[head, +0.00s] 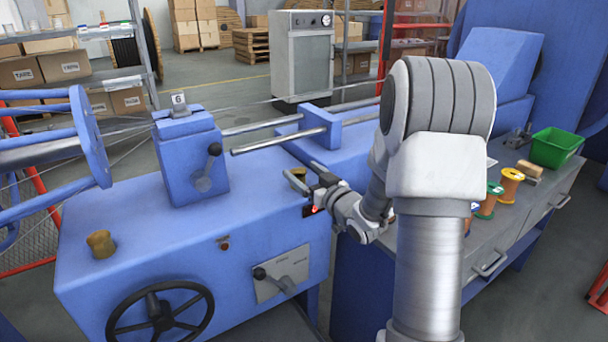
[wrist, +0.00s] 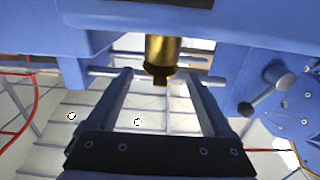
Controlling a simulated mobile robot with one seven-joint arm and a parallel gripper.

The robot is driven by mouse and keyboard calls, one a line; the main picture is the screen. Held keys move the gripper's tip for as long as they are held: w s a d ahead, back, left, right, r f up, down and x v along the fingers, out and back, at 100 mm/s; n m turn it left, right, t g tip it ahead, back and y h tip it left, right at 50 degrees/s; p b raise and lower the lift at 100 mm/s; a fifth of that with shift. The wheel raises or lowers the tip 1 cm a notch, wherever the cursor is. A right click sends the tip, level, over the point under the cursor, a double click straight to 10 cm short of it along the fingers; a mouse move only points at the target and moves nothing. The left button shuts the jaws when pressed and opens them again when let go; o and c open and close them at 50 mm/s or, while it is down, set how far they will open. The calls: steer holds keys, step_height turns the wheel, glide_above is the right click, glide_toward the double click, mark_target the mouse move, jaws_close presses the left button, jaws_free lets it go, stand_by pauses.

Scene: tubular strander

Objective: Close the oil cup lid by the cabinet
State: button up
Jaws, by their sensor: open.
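A brass oil cup (head: 297,173) stands on the top of the blue machine near its right end, partly hidden by my gripper. In the wrist view the brass cup (wrist: 163,50) appears upside down, with a narrower dark end at its lower side. I cannot tell the lid's exact angle. My gripper (head: 303,177) is open and reaches in low from the right at the cup. In the wrist view my gripper (wrist: 160,74) has its two fingers on either side of the cup, with gaps on both sides and nothing held.
A second brass cup (head: 100,244) stands at the machine's left. A blue block with a lever (head: 190,160) and steel rods (head: 262,123) rise behind. A grey workbench (head: 530,195) at right carries spools and a green bin (head: 556,147). A handwheel (head: 160,312) is at front.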

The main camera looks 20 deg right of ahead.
steer(key=shift+c, duration=0.2)
jaws_close()
steer(key=f+t+b, duration=0.1)
steer(key=b, duration=0.2)
steer(key=shift+f, duration=0.25)
steer(key=shift+t+y, duration=0.3)
steer(key=shift+t, duration=0.7)
steer(key=shift+o, duration=0.2)
jaws_free()
steer(key=shift+s, duration=0.15)
